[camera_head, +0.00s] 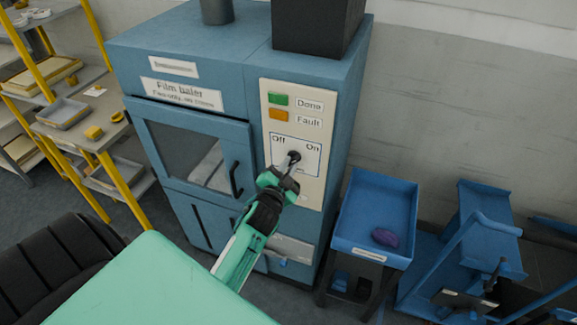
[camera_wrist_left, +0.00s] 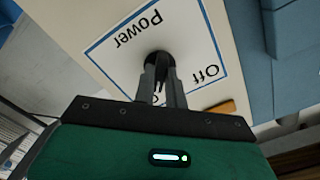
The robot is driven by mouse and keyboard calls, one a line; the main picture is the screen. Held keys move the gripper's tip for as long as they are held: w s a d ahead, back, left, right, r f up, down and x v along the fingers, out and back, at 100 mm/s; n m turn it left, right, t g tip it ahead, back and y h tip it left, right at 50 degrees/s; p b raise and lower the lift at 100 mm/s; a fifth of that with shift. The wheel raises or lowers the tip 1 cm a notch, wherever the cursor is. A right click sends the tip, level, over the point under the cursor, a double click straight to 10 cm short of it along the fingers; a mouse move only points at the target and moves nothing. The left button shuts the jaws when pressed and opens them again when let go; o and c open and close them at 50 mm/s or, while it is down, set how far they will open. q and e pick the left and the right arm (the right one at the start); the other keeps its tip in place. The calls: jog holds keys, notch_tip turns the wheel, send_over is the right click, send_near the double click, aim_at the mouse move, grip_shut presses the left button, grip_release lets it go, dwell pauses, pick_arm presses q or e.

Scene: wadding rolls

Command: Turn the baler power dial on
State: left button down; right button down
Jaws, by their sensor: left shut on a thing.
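The baler power dial (camera_head: 295,155) is a dark knob on the cream control panel (camera_head: 305,185) of the blue film baler. The labels Off and On stand above it in the head view. In the left wrist view the dial (camera_wrist_left: 158,60) sits inside a blue-outlined label reading Power and Off. My left gripper (camera_head: 290,164) reaches up to the panel, and its fingers (camera_wrist_left: 160,80) are shut on the dial. The fingers hide much of the dial, so I cannot tell which way it points. My right gripper is not in view.
Green Done (camera_head: 279,99) and orange Fault (camera_head: 278,115) indicators sit above the dial. The baler door (camera_head: 180,118) with a window and black handle is left of the panel. A blue tray (camera_head: 365,215) with a purple item (camera_head: 385,238) stands right; yellow-framed shelves (camera_head: 100,165) stand left.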

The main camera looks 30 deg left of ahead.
pick_arm(q)
jog(key=shift+m, duration=0.4)
jog(key=c, duration=1.4)
grip_release()
jog(key=shift+c, duration=0.2)
jog(key=shift+s, duration=0.1)
